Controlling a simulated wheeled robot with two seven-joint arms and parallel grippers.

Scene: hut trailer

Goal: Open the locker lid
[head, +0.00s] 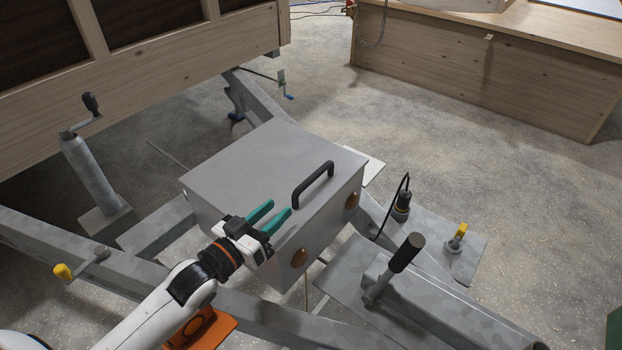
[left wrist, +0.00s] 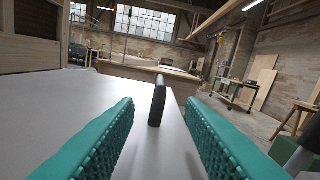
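The locker (head: 215,215) is a grey metal box on the trailer's drawbar, with its flat lid (head: 245,165) closed. A black bar handle (head: 313,184) stands on the lid near its right edge. My left gripper (head: 268,215) is open, with teal fingers over the lid's near edge, short of the handle. In the left wrist view the handle (left wrist: 157,102) stands end-on ahead, between the two open fingers (left wrist: 160,135) and apart from them. Two round copper-coloured discs (head: 300,257) sit on the locker's side. My right gripper is not in view.
A grey frame beam (head: 130,265) runs in front of the locker. A coupling lever with a black grip (head: 405,254) rises at the right. A crank jack (head: 88,170) stands left, below the wooden hut wall (head: 180,60). Open floor (head: 450,140) lies behind right.

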